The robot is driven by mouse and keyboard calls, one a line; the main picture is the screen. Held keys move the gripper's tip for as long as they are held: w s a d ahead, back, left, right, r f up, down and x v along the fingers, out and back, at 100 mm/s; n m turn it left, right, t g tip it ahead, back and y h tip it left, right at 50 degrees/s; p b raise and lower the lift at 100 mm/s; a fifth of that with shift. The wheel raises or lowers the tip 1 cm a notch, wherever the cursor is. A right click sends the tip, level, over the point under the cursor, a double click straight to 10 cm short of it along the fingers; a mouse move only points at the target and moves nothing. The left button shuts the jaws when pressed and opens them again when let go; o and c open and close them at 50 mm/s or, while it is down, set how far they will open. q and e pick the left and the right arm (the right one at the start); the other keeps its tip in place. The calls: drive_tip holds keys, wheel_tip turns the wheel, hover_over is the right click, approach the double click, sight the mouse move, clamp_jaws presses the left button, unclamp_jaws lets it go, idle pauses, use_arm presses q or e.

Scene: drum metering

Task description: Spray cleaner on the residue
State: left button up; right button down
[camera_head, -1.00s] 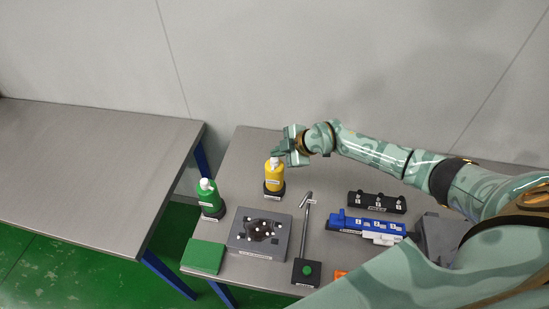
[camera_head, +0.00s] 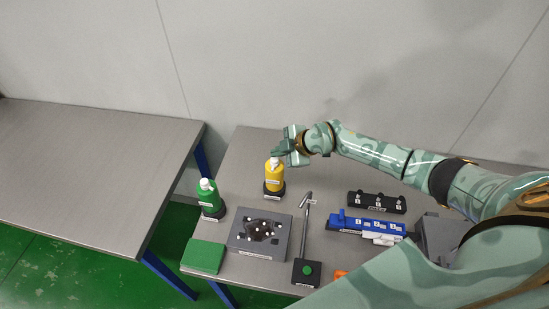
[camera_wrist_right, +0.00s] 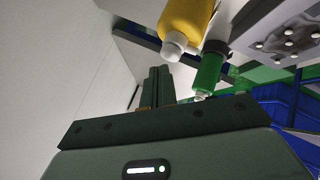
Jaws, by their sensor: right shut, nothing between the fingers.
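A yellow bottle (camera_head: 274,177) with a white cap stands upright in a dark holder near the table's back left. A green bottle (camera_head: 208,195) with a white cap stands in another dark holder to its left. Their labels are too small to read. A dark residue patch with several white dots (camera_head: 262,230) lies on a grey plate (camera_head: 240,241) in front of them. My right gripper (camera_head: 281,148) is shut and empty beside the yellow bottle's cap. In the right wrist view, the shut fingers (camera_wrist_right: 157,84) are just left of the yellow bottle (camera_wrist_right: 187,22). My left gripper is out of view.
A green pad (camera_head: 203,256) lies left of the plate. A stand with a green button (camera_head: 307,270) and thin rod is to its right. A blue numbered block (camera_head: 366,224) and black rack (camera_head: 376,202) lie farther right. A bare table (camera_head: 90,170) stands across a gap.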

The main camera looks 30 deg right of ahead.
drive_tip(key=shift+f, duration=0.55)
idle(0.4)
drive_tip(key=shift+r+p, duration=0.65)
drive_tip(key=shift+p, duration=0.45)
drive_tip(key=shift+f, duration=0.1)
wheel_tip(320, 180, up, 6)
drive_tip(key=p, duration=0.8)
